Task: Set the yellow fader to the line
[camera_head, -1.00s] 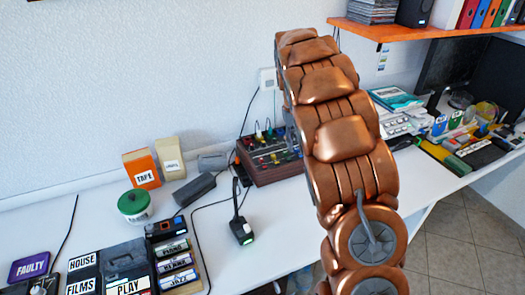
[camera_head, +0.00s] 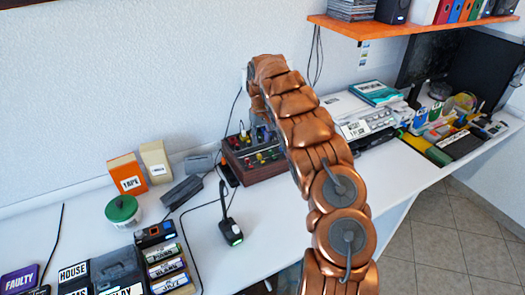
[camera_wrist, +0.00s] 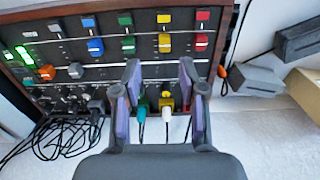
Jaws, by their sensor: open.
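The mixer panel (camera_head: 238,165) stands against the wall in the head view, partly behind my arm. In the wrist view its dark face (camera_wrist: 110,72) carries blue, green, yellow and red faders in a row. The yellow fader (camera_wrist: 165,43) has a yellow square (camera_wrist: 164,17) above it. Thin pale lines cross the panel, but I cannot tell which is the target line. My gripper (camera_wrist: 160,72) is open and empty. Its fingertips appear just below the yellow fader, one on each side of its column; I see no contact.
A yellow plug (camera_wrist: 166,104) and a green plug (camera_wrist: 140,108) sit at the panel's lower edge, between my fingers in the picture. Black cables (camera_wrist: 60,138) bunch at the left. Dark boxes (camera_wrist: 252,79) lie at the right. A black-corded device (camera_head: 231,230) stands in front of the mixer.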

